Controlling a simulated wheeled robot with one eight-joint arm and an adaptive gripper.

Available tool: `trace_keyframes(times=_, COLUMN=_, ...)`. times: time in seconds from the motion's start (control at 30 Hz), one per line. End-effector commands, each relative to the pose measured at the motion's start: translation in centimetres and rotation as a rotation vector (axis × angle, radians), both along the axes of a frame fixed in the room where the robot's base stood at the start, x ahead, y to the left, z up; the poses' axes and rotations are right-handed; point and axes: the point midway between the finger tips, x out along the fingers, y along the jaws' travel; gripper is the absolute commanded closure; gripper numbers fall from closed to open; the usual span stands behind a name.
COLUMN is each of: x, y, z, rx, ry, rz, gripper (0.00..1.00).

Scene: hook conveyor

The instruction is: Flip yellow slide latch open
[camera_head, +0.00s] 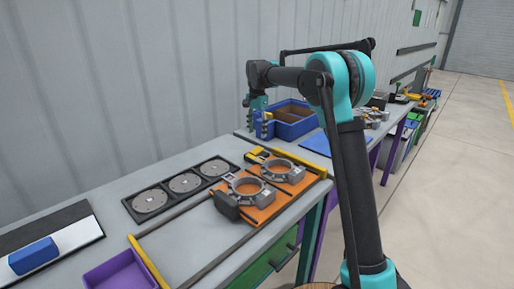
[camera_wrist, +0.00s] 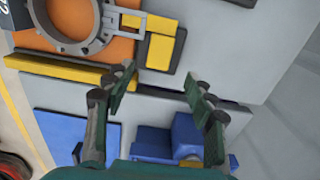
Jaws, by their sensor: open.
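The yellow slide latch (camera_wrist: 161,47), a yellow block with an L-shaped outline on a dark base, lies near the top middle of the wrist view. In the head view the small yellow-and-dark latch (camera_head: 257,154) sits beside the grey ring fixtures at the back edge of the orange plate. My gripper (camera_wrist: 160,77) is open and empty, with its two dark green fingers apart. In the wrist view its fingertips lie just below the latch, over the grey bench. In the head view my gripper (camera_head: 259,124) hangs beyond the latch; its fingertips are hard to make out there.
Grey ring fixtures (camera_head: 283,170) stand on the orange plate (camera_head: 262,213). A yellow bar (camera_head: 298,162) runs along the plate's far side. A blue bin (camera_head: 296,128) and a blue block (camera_wrist: 186,132) are close to my gripper. Dark-framed round discs (camera_head: 185,183) lie left.

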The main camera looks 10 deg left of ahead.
Motion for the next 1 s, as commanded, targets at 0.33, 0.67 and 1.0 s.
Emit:
trace_keyframes(times=0.33, x=0.0, y=0.0, z=-6.3, rx=0.000, ry=0.000, rz=0.000, gripper=0.45)
trace_keyframes(times=0.67, x=0.0, y=0.0, z=-8.3, rx=0.000, ry=0.000, rz=0.000, gripper=0.45)
trace_keyframes(times=1.0, x=0.0, y=0.0, z=-8.3, rx=0.000, ry=0.000, rz=0.000, gripper=0.61)
